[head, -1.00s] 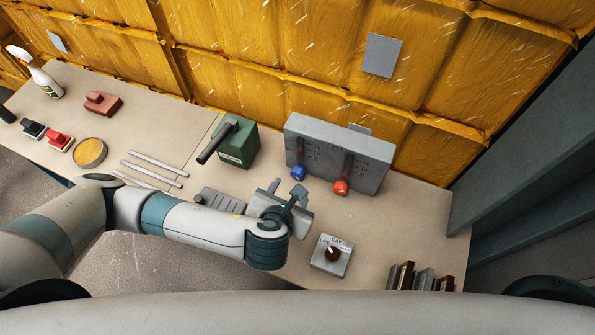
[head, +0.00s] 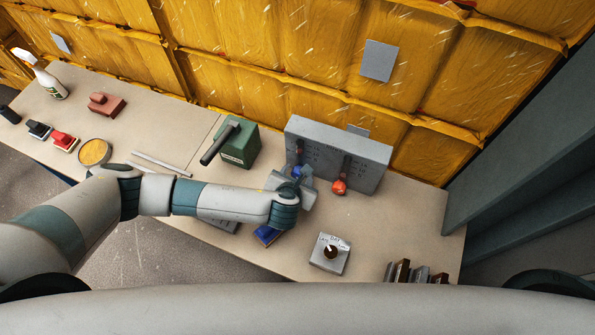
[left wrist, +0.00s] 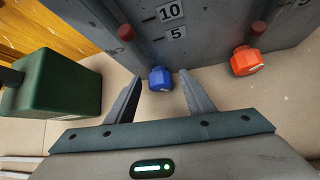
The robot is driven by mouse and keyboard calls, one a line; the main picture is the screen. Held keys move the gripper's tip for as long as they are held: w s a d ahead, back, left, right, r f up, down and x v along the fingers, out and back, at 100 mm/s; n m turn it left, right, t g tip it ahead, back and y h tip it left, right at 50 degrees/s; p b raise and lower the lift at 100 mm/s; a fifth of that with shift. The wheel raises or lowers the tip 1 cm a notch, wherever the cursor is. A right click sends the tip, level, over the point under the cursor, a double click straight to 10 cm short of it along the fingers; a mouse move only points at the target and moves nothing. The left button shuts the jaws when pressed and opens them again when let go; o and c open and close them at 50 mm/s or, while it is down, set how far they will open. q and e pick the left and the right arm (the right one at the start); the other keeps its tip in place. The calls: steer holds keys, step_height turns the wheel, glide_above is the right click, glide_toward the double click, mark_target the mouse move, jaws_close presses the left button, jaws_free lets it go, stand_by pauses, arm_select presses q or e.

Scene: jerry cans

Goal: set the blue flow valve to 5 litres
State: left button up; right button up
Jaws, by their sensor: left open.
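The blue valve knob (head: 297,171) is on the front of the grey panel (head: 350,160), at its lower left. In the left wrist view the blue knob (left wrist: 160,80) sits below the "5" mark, with "10" above it. My left gripper (head: 295,178) is at the panel's front, partly hiding the knob in the head view. In the left wrist view my left gripper (left wrist: 160,76) is open, its fingertips on either side of the blue knob with gaps showing. I cannot tell whether a finger touches it. My right gripper is not in view.
An orange-red valve knob (head: 339,187) is right of the blue one. A green can-like block (head: 239,148) stands left of the panel. A small dial box (head: 330,254) and several upright dark items (head: 410,273) are at the front right. A blue item (head: 267,235) lies below my arm.

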arm_select(q)
steer(key=shift+w+f, duration=0.25)
steer(key=shift+f, duration=0.05)
steer(key=c, duration=1)
steer(key=shift+c, duration=0.2)
